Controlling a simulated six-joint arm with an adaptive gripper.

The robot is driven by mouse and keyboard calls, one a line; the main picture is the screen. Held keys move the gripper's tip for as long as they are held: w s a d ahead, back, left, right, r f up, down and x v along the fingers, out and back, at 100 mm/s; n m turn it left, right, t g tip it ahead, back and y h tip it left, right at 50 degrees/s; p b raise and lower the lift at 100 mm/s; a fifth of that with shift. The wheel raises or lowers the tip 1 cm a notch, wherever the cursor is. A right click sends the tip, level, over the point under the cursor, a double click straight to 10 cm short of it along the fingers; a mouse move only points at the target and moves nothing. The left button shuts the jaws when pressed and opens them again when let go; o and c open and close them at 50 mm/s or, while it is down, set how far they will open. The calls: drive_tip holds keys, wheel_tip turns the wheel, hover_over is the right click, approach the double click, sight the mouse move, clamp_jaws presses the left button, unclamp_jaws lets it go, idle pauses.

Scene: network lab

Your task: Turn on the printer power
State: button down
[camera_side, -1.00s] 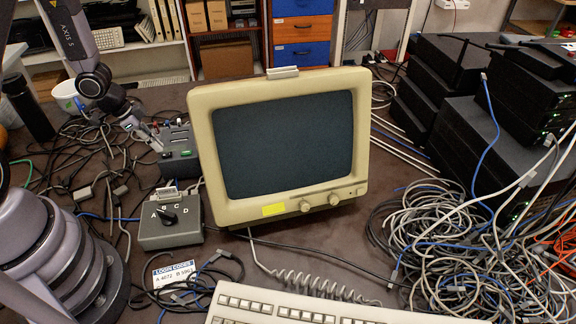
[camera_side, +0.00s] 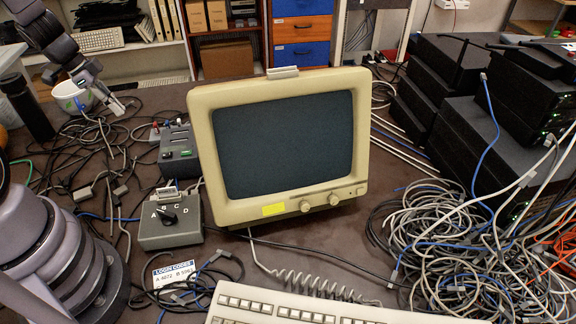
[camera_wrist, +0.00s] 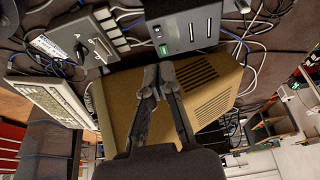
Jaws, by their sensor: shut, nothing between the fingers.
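A dark grey box (camera_side: 180,141) stands behind the selector box, left of the monitor. Red, blue and white small parts stick up at its top. I cannot make out a printer or a readable label on the box.
The beige monitor (camera_side: 278,213) stands close right of the box. The selector box (camera_side: 170,232) with its A-B-C-D knob is in front. Loose cables (camera_side: 90,165) cover the table at left. A keyboard (camera_side: 300,310) lies in front; black units (camera_side: 490,140) stand right.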

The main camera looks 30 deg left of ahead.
sight(171, 152)
drive_tip(key=shift+w+d+r, duration=0.15)
drive_tip(key=shift+w+d, duration=0.3)
drive_tip(key=shift+w, duration=0.05)
drive_tip(key=x, duration=1.4)
drive_tip(key=shift+w+d+r, duration=0.1)
drive_tip(key=shift+w+d, duration=0.1)
drive_tip(key=shift+w+d, duration=0.1)
drive_tip(key=shift+d, duration=0.1)
drive_tip(key=shift+a, duration=0.1)
